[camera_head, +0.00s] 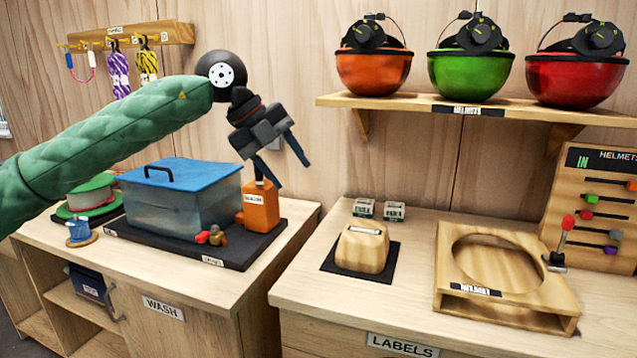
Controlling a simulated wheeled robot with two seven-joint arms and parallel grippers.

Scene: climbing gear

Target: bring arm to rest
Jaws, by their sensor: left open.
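My left arm, in a green quilted sleeve, reaches in from the left in the head view. My left gripper (282,158) is open and empty, its two dark fingers spread and pointing down. It hangs in front of the wall, above the orange bottle (262,208) at the right end of the wash counter. One finger overlaps the top of the bottle in the picture; I cannot tell if they touch. My right gripper is not in view.
A clear tub with a blue lid (180,195) stands on a dark mat (225,256). A shelf (400,103) holds orange, green and red helmets. The right counter carries a wooden block (362,249), a helmet stand (505,268) and a peg board (590,205). A rope rack (130,35) hangs at upper left.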

